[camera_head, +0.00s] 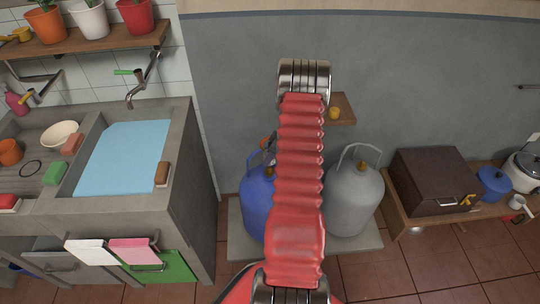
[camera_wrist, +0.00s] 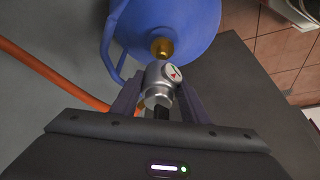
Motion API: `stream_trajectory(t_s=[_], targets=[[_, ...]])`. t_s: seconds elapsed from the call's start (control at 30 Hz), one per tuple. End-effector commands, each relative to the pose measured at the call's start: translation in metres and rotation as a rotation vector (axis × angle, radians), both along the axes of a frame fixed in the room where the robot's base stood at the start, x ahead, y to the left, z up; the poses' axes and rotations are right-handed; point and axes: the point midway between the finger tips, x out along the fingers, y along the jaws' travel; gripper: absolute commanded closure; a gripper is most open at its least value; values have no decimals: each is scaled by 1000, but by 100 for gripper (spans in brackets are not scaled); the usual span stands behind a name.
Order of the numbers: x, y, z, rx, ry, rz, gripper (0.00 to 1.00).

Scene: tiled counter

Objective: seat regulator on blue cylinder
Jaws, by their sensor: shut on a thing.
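The blue cylinder (camera_head: 257,205) stands on a grey slab, partly hidden behind my red arm in the head view. In the wrist view the blue cylinder (camera_wrist: 190,22) fills the top, with its brass valve (camera_wrist: 162,46) facing my gripper. My gripper (camera_wrist: 159,92) is shut on the silver regulator (camera_wrist: 155,90), which has a small round dial. The regulator's front end lies right at the brass valve; I cannot tell whether they touch. An orange hose (camera_wrist: 50,75) runs at the left of the wrist view. In the head view my arm hides the gripper and regulator.
A grey cylinder (camera_head: 352,197) with a brass valve stands just right of the blue one on the same slab (camera_head: 365,238). A sink counter (camera_head: 170,215) is at left. A low wooden bench (camera_head: 410,212) with a brown box (camera_head: 432,180) is at right. A small shelf (camera_head: 345,106) is on the wall.

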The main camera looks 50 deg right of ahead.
Motion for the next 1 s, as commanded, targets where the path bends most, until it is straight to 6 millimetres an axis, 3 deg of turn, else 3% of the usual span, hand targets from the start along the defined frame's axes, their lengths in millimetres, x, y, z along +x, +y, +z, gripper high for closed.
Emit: stream_trajectory(t_s=[0.53,1.0], targets=[[0,-1,-28,-2,-1,-1,94],[0,-2,-32,-2,-1,-2,94]])
